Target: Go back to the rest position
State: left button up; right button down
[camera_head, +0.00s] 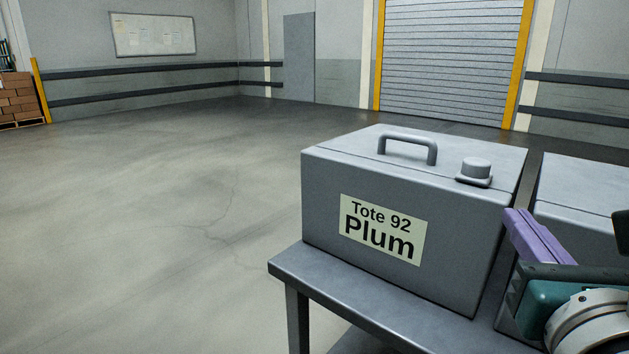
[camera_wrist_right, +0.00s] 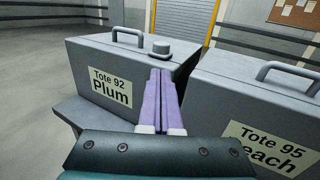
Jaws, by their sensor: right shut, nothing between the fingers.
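My right gripper (camera_head: 537,237) is at the right of the head view, its purple fingers in front of the gap beside the grey tote labelled "Tote 92 Plum" (camera_head: 327,222). In the right wrist view the purple fingers (camera_wrist_right: 160,78) lie together with nothing between them. They point forward, overlapping the right side of the Plum tote (camera_wrist_right: 80,62). I cannot tell whether they touch it. The tote is closed, with a handle and a round knob on its lid. My left gripper is in neither view.
A second grey tote, "Tote 95" (camera_wrist_right: 215,85), with its label partly hidden, stands to the right; its edge shows in the head view (camera_head: 583,182). Both stand on a grey table (camera_head: 345,293). The floor to the left is clear. Boxes (camera_head: 18,98) are stacked far left.

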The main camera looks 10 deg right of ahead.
jog(key=a+r+n+t+y+p, duration=0.2)
jog(key=a+r+n+y+p, duration=0.65)
jog(key=n, duration=0.65)
jog(key=s+a+r+n+g+y+p, duration=0.35)
jog(key=s+a+n+g+y, duration=0.2)
jog(key=a+n, duration=0.55)
jog(key=s+d+f+n+g+h+p, duration=0.2)
jog(key=s+d+f+n+g+p, duration=0.25)
jog(key=n, duration=0.65)
jog(key=s+d+r+n+g+h+p, duration=0.4)
jog(key=s+d+n+g+h+p, duration=0.15)
jog(key=s+d, duration=0.35)
notch_tip(320, 180, up, 36)
jog(key=a+p, duration=0.1)
jog(key=p, duration=3.6)
jog(key=shift+s+a+y, duration=0.3)
jog(key=shift+s+y, duration=0.05)
jog(key=shift+s, duration=0.05)
jog(key=shift+t, duration=0.25)
